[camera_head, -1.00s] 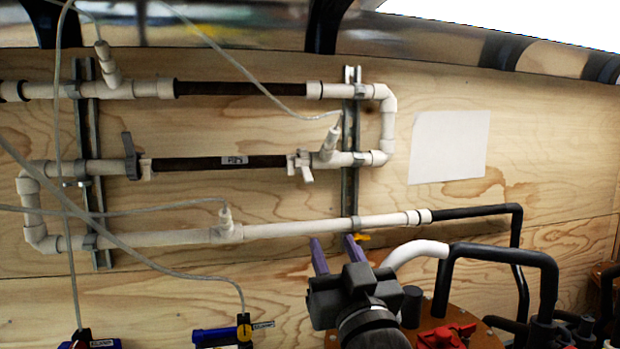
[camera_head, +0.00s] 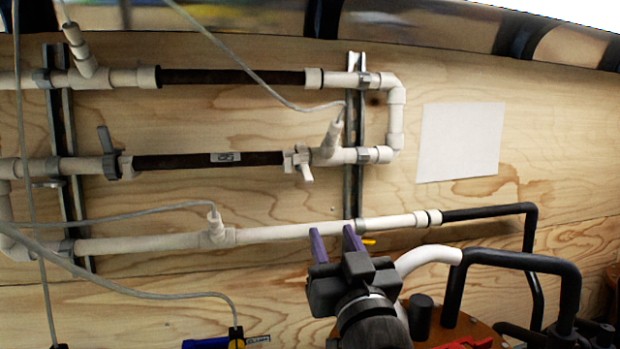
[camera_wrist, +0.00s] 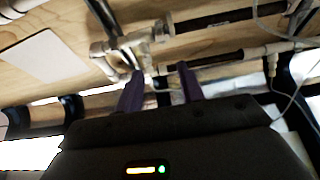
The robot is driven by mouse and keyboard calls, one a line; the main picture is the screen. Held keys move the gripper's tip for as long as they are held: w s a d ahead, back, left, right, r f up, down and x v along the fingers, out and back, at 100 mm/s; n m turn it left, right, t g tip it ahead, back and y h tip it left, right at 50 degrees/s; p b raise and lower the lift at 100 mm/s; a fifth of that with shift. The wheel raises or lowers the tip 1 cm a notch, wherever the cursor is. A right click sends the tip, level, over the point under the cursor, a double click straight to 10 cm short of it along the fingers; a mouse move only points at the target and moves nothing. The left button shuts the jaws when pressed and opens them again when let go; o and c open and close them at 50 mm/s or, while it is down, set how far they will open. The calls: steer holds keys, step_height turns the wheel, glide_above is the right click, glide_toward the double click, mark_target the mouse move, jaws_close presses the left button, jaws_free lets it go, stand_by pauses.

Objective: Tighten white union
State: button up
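The white union (camera_head: 301,163) with its winged white nut is on the middle pipe run, at the right end of the dark filter tube (camera_head: 208,160). My gripper (camera_head: 335,240) is below it, at the lower white pipe in the picture, with two purple fingers pointing up. The fingers are apart with nothing between them. They overlap the lower pipe in the picture; contact cannot be told. In the wrist view my gripper (camera_wrist: 158,80) is also open and empty. The union is small and blurred there, near the end of a dark tube.
The white lower pipe (camera_head: 280,231) and a vertical metal rail (camera_head: 354,110) lie close to the fingers. Thin hoses hang on the left. Black pipes (camera_head: 530,262) and a white bent pipe (camera_head: 428,257) stand right of the arm. A white sheet (camera_head: 460,142) is on the wooden wall.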

mark_target(309, 180)
steer(key=p+x, duration=0.7)
steer(key=x, duration=0.8)
steer(key=shift+w+a+r, duration=0.1)
steer(key=shift+w+r, duration=0.15)
steer(key=shift+r, duration=0.05)
steer(key=shift+w+a+r, duration=0.1)
steer(key=shift+w+a, duration=0.15)
steer(key=shift+w, duration=0.4)
steer(key=shift+s, duration=0.1)
jaws_close()
